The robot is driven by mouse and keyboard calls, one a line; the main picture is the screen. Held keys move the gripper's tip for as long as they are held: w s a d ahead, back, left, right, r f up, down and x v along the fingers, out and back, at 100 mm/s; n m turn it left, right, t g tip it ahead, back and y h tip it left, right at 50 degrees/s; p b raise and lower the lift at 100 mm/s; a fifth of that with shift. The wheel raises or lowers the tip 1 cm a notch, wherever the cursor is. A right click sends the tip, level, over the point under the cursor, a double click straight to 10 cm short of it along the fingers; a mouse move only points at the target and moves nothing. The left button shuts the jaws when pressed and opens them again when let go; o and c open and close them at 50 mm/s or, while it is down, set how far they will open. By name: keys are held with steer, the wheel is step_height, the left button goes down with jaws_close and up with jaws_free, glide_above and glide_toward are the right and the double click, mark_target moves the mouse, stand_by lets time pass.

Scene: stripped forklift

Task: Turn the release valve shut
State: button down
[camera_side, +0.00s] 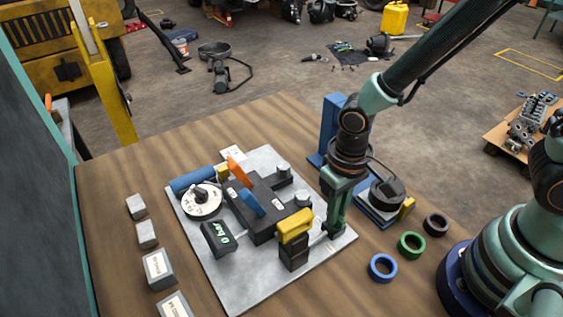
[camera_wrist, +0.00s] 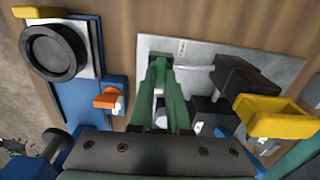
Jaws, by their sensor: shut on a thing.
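My gripper (camera_side: 336,224) points down at the right edge of the grey metal plate (camera_side: 240,290). In the wrist view its green fingers (camera_wrist: 158,68) are close together, shut on a small part at the end of a thin pale rod (camera_wrist: 195,68). I take this part to be the release valve; the fingers hide most of it, so its turn angle cannot be read. The rod leads to a black block (camera_side: 294,250) with a yellow handle (camera_side: 295,225). That handle also shows in the wrist view (camera_wrist: 275,112). A black gauge (camera_side: 217,238) reads 0 bar.
The plate also carries a blue lever (camera_side: 251,202), an orange lever (camera_side: 238,171) and a white dial (camera_side: 202,200). A blue fixture with a dark round cup (camera_side: 387,193) stands close right of my gripper. Blue (camera_side: 383,267), green (camera_side: 412,245) and black (camera_side: 435,224) rings lie nearby.

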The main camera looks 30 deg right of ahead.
steer(key=c, duration=0.9)
jaws_free()
steer(key=shift+r, duration=0.1)
step_height(320, 180, up, 12)
steer(key=d+r+t, duration=0.2)
steer(key=d, duration=0.3)
steer(key=w+d+r+t, duration=0.1)
steer(key=d+r, duration=0.2)
steer(key=d, duration=0.2)
steer(key=w+d+r+t, duration=0.1)
steer(key=d+r+t, duration=0.1)
steer(key=d+r, duration=0.1)
steer(key=shift+w+d+t, duration=0.15)
steer(key=shift+d+t, duration=0.15)
steer(key=shift+d, duration=0.6)
